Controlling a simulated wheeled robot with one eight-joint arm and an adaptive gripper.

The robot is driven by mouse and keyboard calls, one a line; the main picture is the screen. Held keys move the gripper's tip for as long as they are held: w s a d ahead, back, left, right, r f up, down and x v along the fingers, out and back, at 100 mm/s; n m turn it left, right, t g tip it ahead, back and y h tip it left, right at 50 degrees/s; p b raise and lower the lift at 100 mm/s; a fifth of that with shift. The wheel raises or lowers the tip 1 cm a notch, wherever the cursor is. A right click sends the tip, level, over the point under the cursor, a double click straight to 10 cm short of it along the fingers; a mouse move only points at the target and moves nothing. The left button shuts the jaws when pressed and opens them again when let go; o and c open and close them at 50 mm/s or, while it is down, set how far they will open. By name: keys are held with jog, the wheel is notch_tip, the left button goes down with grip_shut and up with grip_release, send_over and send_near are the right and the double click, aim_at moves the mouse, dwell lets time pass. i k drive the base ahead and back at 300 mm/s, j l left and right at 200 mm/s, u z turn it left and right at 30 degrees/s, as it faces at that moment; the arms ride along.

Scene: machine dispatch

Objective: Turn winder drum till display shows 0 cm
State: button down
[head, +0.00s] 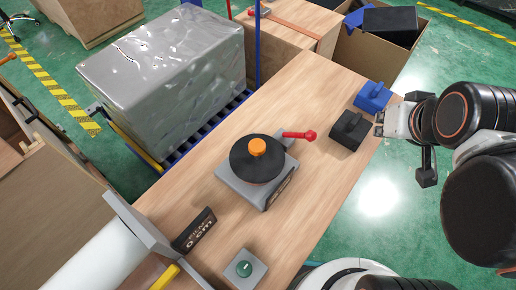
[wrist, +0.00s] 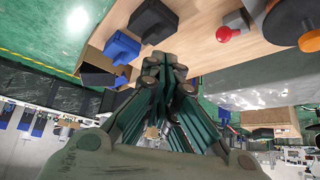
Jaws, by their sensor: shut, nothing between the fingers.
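The winder drum (head: 250,166) is a black disc with an orange knob (head: 258,147) on a grey base (head: 238,190), near the middle of the wooden table. It also shows at the upper right of the wrist view (wrist: 285,20). The dark display (head: 194,230) stands left of and nearer than the drum; its text appears to read "0 cm". My gripper (head: 379,122) is shut and empty at the table's right edge, apart from the drum. In the wrist view its fingers (wrist: 165,62) are together.
A red-knobbed lever (head: 309,135) sticks out beside the drum. Black (head: 348,130) and blue (head: 373,96) blocks stand near my gripper. A wrapped load (head: 165,70) stands beyond the table.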

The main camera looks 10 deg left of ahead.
aim_at(257, 160)
jog(key=i+l+u, duration=0.15)
jog(key=u, duration=1.25)
